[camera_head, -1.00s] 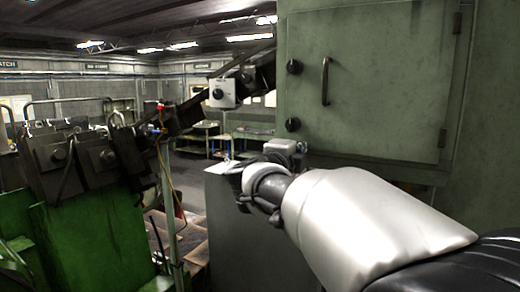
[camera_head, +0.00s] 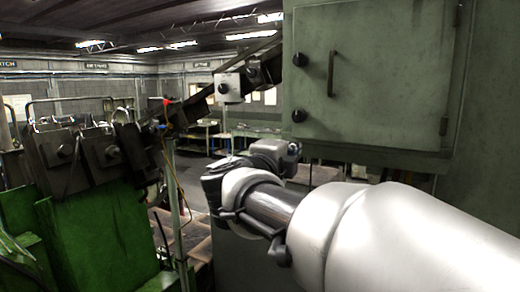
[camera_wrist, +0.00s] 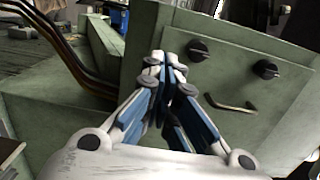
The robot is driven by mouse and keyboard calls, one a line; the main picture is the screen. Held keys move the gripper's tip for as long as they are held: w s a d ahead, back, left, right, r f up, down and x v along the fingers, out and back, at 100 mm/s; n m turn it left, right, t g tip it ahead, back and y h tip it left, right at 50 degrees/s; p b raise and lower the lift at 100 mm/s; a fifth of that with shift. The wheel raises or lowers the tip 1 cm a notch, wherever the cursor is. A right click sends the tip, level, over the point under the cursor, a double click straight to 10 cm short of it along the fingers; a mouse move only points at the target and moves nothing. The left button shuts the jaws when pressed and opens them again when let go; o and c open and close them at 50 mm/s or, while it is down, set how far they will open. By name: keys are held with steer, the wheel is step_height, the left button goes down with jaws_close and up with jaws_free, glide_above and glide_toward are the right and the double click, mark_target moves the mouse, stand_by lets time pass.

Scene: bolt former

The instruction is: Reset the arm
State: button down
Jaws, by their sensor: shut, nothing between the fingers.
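My gripper (camera_wrist: 165,70) shows in the wrist view with its blue-and-grey fingers together at the tips. It is shut and empty. In front of it, apart as far as I can tell, is a green machine cabinet (camera_wrist: 225,75) with two black knobs and a bent handle (camera_wrist: 230,104). In the head view my white arm reaches in from the lower right, and its wrist hides the gripper's fingertips. The cabinet door (camera_head: 385,80), with its upright handle (camera_head: 331,74), is closed, above and behind my arm.
A green machine body (camera_head: 100,240) with dark blocks (camera_head: 100,150) stands at the left. A thin post (camera_head: 175,200) with a cable and red top stands between it and my arm. A grey box (camera_head: 238,262) is below my wrist. Open floor lies farther back.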

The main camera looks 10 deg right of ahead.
steer(key=w+a+v, duration=0.1)
steer(key=v, duration=0.4)
steer(key=s+a+f+n+y+b, duration=0.2)
steer(key=s+f+n+y+b, duration=0.1)
steer(key=f+n+y+b, duration=0.25)
steer(key=s+a+f+n+y+b, duration=0.35)
steer(key=f+n, duration=0.25)
steer(key=f, duration=0.3)
steer(key=s+a+f+n+y+b, duration=0.1)
steer(key=s+f+n+y+b, duration=0.25)
steer(key=f+n+b, duration=0.35)
steer(key=s+d+f+n+g+h+b, duration=0.1)
steer(key=s+d+f+n+g+b, duration=0.1)
steer(key=s+f, duration=0.5)
steer(key=s+d+f+n+g+h+b, duration=0.1)
steer(key=s+d+f+g+b, duration=0.2)
steer(key=f, duration=1.1)
steer(key=s+d+f+n+g+h+b, duration=0.1)
steer(key=s+f+g, duration=0.4)
steer(key=s+f, duration=0.6)
steer(key=s+d+n+b, duration=0.1)
steer(key=d+b, duration=0.1)
steer(key=shift+s+d+n+g, duration=0.25)
steer(key=shift+d+n+g, duration=0.1)
steer(key=shift+d+g, duration=0.05)
steer(key=c, duration=2.3)
jaws_free()
